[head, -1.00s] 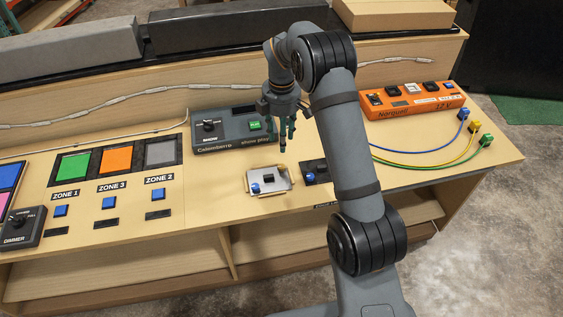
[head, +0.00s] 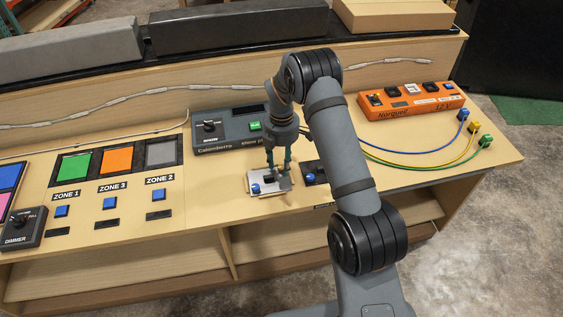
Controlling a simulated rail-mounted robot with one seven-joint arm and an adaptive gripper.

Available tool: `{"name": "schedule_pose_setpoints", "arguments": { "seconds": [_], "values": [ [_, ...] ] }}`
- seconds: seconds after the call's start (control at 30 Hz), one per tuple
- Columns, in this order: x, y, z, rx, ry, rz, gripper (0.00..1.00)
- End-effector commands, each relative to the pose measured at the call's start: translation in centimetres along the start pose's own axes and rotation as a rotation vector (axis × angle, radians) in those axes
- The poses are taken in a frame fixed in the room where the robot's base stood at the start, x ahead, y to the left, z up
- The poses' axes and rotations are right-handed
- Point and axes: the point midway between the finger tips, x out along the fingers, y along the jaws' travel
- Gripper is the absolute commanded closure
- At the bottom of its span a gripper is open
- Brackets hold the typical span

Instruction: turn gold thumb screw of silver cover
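The silver cover (head: 262,178) is a small plate lying on the console top, with a blue knob (head: 255,188) at its left and a dark block near its middle. My gripper (head: 278,170) points down over the cover's far right part. Its two dark green fingers stand apart with a gap between them, one at each side of the spot where the gold thumb screw sits. The screw itself is hidden or too small to make out behind the fingers. I cannot tell whether the fingertips touch it.
A dark grey box (head: 213,146) with a knob and green button stands behind the cover. A small black module (head: 313,170) sits close at the right. An orange box (head: 413,101) and colored cables are farther right. Bare wood lies left of the cover.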

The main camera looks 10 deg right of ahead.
Motion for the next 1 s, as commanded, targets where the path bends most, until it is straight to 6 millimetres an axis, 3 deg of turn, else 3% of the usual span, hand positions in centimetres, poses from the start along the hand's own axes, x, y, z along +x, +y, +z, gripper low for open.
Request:
{"name": "schedule_pose_setpoints", "arguments": {
  "seconds": [0.33,1.0],
  "values": [
    [0.36,0.04,-0.01,0.0,0.0,0.001,0.63],
    [0.33,0.03,-0.01,0.0,0.0,0.001,1.0]
  ]
}}
